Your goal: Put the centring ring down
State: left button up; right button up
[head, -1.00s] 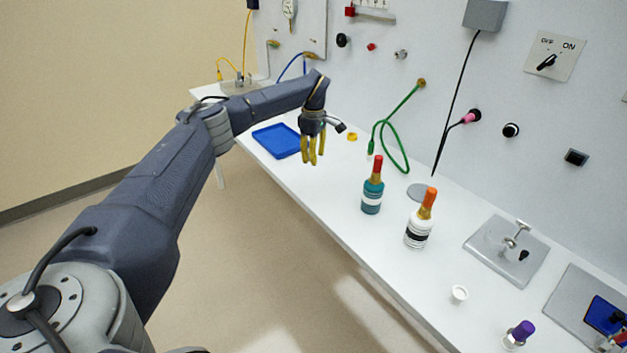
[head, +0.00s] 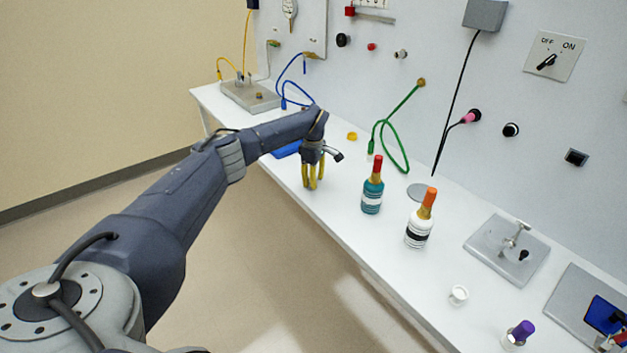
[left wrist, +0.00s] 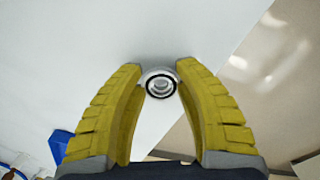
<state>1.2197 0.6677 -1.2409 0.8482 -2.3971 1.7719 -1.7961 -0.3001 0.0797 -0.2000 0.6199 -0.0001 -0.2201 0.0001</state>
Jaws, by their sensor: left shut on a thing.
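The centring ring (left wrist: 160,84) is a small silver ring with a black band. It sits between the yellow fingertips of my left gripper (left wrist: 161,72) in the left wrist view. My left gripper (head: 312,186) is shut on it, fingers pointing down, near the front edge of the white bench (head: 335,215). In the head view the ring is too small to make out. I cannot tell whether it touches the bench. My right gripper is not in view.
A blue tray (head: 288,150) lies behind my left arm, partly hidden. A teal bottle (head: 372,196) and a white bottle (head: 418,234) stand to the right. A yellow ring-shaped piece (head: 352,136) and a green hose (head: 393,150) are behind. The bench around the gripper is bare.

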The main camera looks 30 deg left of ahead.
pick_arm(q)
jog(key=shift+f, duration=0.6)
jog(key=o, duration=1)
jog(key=shift+c, duration=0.2)
notch_tip(320, 180, up, 13)
dwell(0.4)
